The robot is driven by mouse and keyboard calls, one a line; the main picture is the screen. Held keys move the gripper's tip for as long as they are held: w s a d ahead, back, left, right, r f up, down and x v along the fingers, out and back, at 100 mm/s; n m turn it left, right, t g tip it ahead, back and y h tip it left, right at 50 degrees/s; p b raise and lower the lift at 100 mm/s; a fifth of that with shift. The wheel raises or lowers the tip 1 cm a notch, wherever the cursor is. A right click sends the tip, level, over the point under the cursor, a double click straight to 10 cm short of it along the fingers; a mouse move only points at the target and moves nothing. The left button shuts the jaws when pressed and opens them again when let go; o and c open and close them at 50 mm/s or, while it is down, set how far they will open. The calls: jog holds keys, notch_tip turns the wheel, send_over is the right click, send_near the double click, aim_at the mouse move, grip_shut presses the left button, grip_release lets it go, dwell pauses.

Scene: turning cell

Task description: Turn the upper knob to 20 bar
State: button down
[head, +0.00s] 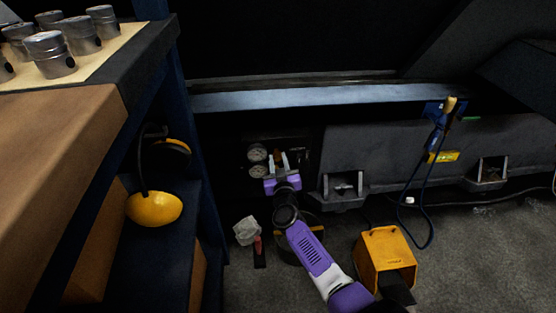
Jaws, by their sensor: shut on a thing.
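A dark panel low on the machine front carries two round gauges, an upper gauge (257,153) and a lower gauge (259,172), one above the other. Their needles and numbers are too small to read. My gripper (278,160) is just right of the gauges, its two pale fingers pointing at the panel. It is shut on what appears to be the upper knob (277,154), a small orange-brown patch between the fingertips, level with the upper gauge. The knob is mostly hidden by the fingers. Any lower knob is hidden behind my purple gripper body.
A workbench (110,100) with several metal pistons (50,55) stands at left, yellow ear defenders (155,207) on its lower shelf. A yellow foot pedal (385,258) is on the floor at right. A crumpled rag (247,231) lies left of my arm. A blue hose (429,215) hangs at right.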

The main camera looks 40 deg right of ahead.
jog(key=m, duration=0.5)
jog(key=shift+f+m, duration=0.1)
jog(key=shift+m, duration=0.2)
jog(key=m, duration=0.6)
jog(key=m+b, duration=0.1)
jog(key=m, duration=0.5)
jog(key=shift+d+f+m+b, duration=0.1)
jog(key=shift+f+m+b, duration=0.05)
jog(key=shift+m+b, duration=0.2)
jog(key=m+b, duration=0.1)
jog(key=m, duration=0.4)
jog(key=shift+s+m, duration=0.1)
jog(key=shift+m, duration=0.15)
jog(key=c, duration=1.1)
grip_release()
jog(key=p+v, duration=0.3)
jog(key=v, duration=0.4)
jog(key=shift+s+a, duration=0.2)
jog(key=shift+s, duration=0.15)
